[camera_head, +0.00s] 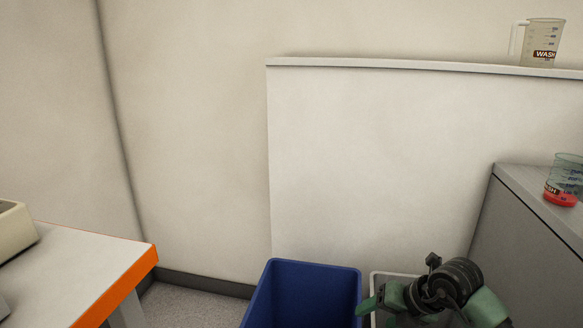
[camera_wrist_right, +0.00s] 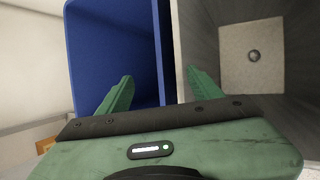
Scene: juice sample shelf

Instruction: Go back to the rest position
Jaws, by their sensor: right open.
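My right gripper (camera_head: 374,303) is low at the right of the head view, beside the blue bin and over the grey-white container. In the right wrist view its two green fingers (camera_wrist_right: 158,92) are spread apart with nothing between them. The view looks down past the fingers at the rims of the two containers. My left gripper is not in either view.
A blue bin (camera_head: 307,285) stands beside a grey-white container (camera_head: 378,280). A grey cabinet (camera_head: 500,230) at right carries a beaker (camera_head: 567,172). A ledge (camera_head: 400,65) holds a jug (camera_head: 542,42). An orange-edged table (camera_head: 85,265) is at left.

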